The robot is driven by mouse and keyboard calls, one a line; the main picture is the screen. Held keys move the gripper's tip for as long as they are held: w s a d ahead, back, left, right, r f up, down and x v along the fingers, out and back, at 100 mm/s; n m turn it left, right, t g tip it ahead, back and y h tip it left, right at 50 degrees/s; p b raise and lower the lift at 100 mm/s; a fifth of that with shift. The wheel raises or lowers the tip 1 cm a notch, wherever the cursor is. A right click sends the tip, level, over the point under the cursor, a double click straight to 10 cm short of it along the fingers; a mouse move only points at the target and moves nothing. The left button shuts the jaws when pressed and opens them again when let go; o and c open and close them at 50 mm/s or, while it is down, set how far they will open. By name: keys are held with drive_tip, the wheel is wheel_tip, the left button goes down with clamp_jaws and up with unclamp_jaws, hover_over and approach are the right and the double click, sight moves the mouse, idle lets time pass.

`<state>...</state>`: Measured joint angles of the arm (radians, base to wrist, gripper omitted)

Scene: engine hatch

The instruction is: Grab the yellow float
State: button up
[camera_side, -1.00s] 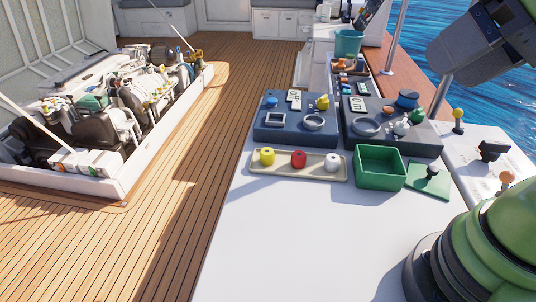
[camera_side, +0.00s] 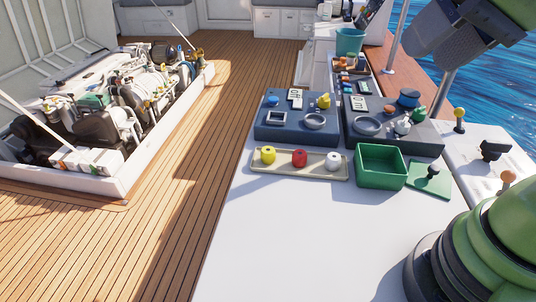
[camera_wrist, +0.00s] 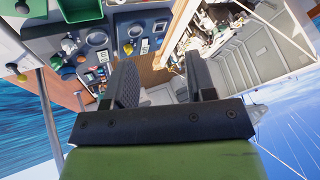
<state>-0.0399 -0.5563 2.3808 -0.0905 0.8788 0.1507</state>
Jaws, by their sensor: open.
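The yellow float (camera_side: 268,155) is a small round piece with a dark hole in its top. It sits at the left end of a shallow beige tray (camera_side: 256,169), beside a red float (camera_side: 299,158) and a white float (camera_side: 333,160). My gripper (camera_wrist: 160,78) shows in the wrist view with two dark fingers apart and nothing between them. I cannot make out the yellow float in the wrist view.
A green bin (camera_side: 381,178) stands right of the tray. A green plate with a knob (camera_side: 429,178) is beside it. Two dark panels (camera_side: 262,133) with raised fittings lie behind the tray. The white counter (camera_side: 290,235) in front is clear. A metal pole (camera_side: 396,38) rises near my arm.

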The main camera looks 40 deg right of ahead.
drive_tip(key=w+f+m+g+h, duration=0.1)
drive_tip(key=w+f+g, duration=0.1)
drive_tip(key=w, duration=0.7)
drive_tip(key=m+g+h, duration=0.1)
drive_tip(key=m+h, duration=0.1)
drive_tip(key=h, duration=0.1)
hover_over(268, 151)
drive_tip(key=s+a, duration=0.1)
drive_tip(key=s, duration=0.1)
drive_tip(key=f, duration=2.3)
drive_tip(key=shift+w+a, duration=0.15)
drive_tip(key=shift+w, duration=0.05)
drive_tip(key=shift+x, duration=2.95)
drive_tip(key=c, duration=0.7)
